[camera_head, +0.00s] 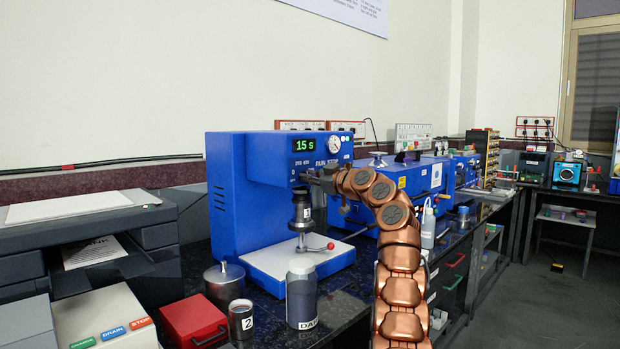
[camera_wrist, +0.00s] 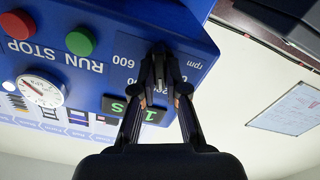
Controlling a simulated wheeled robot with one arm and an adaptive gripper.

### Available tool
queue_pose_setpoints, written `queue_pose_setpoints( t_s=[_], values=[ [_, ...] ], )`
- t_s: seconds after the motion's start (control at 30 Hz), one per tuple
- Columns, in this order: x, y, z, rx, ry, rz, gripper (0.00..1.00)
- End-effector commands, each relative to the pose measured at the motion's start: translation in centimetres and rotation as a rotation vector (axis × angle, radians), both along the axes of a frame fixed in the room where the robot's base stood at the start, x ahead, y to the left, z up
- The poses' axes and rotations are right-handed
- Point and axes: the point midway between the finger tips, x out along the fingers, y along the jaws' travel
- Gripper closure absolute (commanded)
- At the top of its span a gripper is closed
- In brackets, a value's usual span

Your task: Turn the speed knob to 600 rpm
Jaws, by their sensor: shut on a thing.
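The blue machine (camera_head: 228,190) stands on the dark bench in the head view, with a lit "15 s" display (camera_head: 304,145). In the wrist view, seen upside down, my gripper (camera_wrist: 163,62) is shut at the blue front panel (camera_wrist: 90,78), between a "600" mark and lettering with "rpm". A dark speed knob (camera_wrist: 164,52) is between the fingertips, mostly hidden by them, so I cannot read its pointer. In the head view my gripper (camera_head: 316,180) is at the panel below the display, small and partly covered by my arm.
A green button (camera_wrist: 80,41) and a red button (camera_wrist: 15,25) sit beside the knob, near a dial gauge (camera_wrist: 40,91). Below the panel are a dark cylinder (camera_head: 300,212) and a red-ended lever (camera_head: 329,246). A bottle (camera_head: 301,295) and red box (camera_head: 194,322) stand in front.

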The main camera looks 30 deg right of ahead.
Motion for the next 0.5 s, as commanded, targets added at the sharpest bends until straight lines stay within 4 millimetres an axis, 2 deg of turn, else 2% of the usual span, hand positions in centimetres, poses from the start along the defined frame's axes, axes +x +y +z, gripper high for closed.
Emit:
queue_pose_setpoints(
  t_s=[0.27, 0.5],
  values=[
    [0.06, 0.07, 0.02, 0.034, 0.008, 0.001, 1.00],
    [0.12, 0.03, 0.09, 0.165, 0.039, 0.001, 1.00]
  ],
)
